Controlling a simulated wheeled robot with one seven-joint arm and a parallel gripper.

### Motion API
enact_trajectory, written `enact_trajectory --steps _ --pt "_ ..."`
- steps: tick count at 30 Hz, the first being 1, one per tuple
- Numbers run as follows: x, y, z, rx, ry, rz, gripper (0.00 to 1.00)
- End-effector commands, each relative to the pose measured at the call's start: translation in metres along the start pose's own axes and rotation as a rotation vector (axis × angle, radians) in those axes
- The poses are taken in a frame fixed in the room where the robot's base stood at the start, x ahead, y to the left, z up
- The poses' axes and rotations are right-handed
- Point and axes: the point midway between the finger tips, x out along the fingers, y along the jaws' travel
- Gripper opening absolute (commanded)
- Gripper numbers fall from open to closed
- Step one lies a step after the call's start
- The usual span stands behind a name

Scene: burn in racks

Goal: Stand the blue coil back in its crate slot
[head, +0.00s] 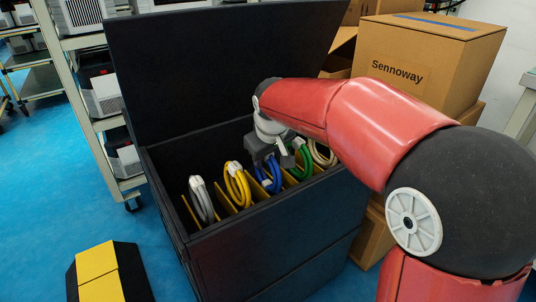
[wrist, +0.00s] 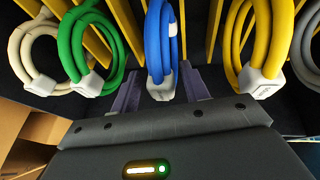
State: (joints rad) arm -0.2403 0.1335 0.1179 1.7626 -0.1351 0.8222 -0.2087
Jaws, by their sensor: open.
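The blue coil (head: 268,176) stands upright in the black crate (head: 262,222), in a row with other coils and between yellow dividers. My gripper (head: 284,154) is over the crate, at the top of the blue coil, and hides part of it. In the wrist view the blue coil (wrist: 160,38) hangs between the two fingers of my gripper (wrist: 160,76), with its white connector (wrist: 161,86) near them. The fingers are apart, one on each side; I cannot tell whether either touches the coil.
A green coil (head: 301,160) and a cream coil (head: 323,153) stand right. The raised lid (head: 200,70) rises behind; cardboard boxes (head: 415,65) stand right.

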Motion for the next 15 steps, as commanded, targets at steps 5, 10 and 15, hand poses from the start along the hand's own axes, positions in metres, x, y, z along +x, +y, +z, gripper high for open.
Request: enact_trajectory --steps 5,10,15 --pt "-0.017 0.001 -0.001 0.0 0.003 0.001 0.45" --pt "-0.047 0.001 -0.001 0.0 0.004 0.002 0.45" --pt "-0.07 0.0 -0.001 0.0 0.003 0.001 0.45"
